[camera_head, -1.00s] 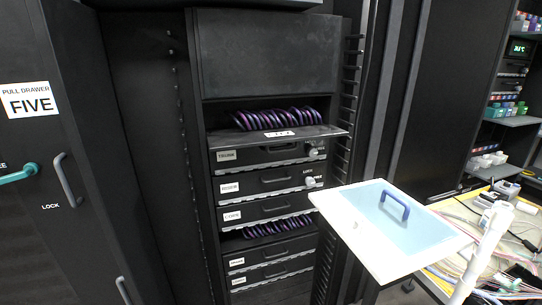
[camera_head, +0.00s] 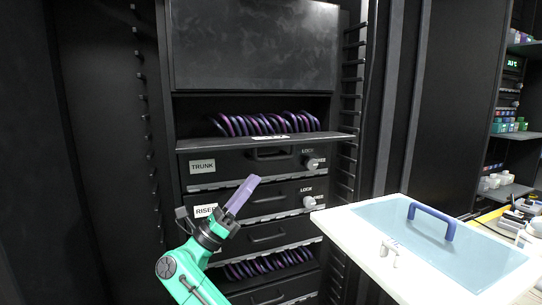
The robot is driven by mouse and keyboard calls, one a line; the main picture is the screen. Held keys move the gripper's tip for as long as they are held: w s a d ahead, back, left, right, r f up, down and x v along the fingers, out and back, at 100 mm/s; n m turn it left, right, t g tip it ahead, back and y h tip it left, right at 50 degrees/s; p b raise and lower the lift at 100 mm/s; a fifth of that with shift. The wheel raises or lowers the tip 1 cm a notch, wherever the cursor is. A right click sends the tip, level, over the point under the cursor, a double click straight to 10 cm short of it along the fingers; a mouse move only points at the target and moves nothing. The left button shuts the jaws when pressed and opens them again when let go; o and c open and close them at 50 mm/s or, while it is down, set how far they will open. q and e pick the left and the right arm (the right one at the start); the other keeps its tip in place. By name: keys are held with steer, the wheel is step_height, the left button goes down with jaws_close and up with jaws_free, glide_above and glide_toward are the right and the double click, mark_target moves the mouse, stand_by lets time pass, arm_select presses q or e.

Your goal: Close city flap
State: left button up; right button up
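The flap (camera_head: 225,145) is folded down and sticks out level below an open compartment in the black rack. A small label (camera_head: 270,137) sits at its front edge; its print is too small to read surely. Several purple cable coils (camera_head: 265,123) lie in the compartment behind it.
Drawers labelled TRUNK (camera_head: 203,167) and RISER (camera_head: 205,210) sit below the flap, with lock knobs (camera_head: 311,163) at their right. A white-rimmed tray or lid (camera_head: 345,222) with a blue handle (camera_head: 432,218) stands at the right front. A plain black panel (camera_head: 255,45) is above the compartment.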

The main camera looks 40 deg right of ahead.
mark_target(271, 158)
steer(key=p+x, duration=0.2)
steer(key=x, duration=0.6)
steer(key=shift+w+d+r, duration=0.1)
steer(key=shift+d, duration=0.25)
jaws_close()
stand_by(0.8)
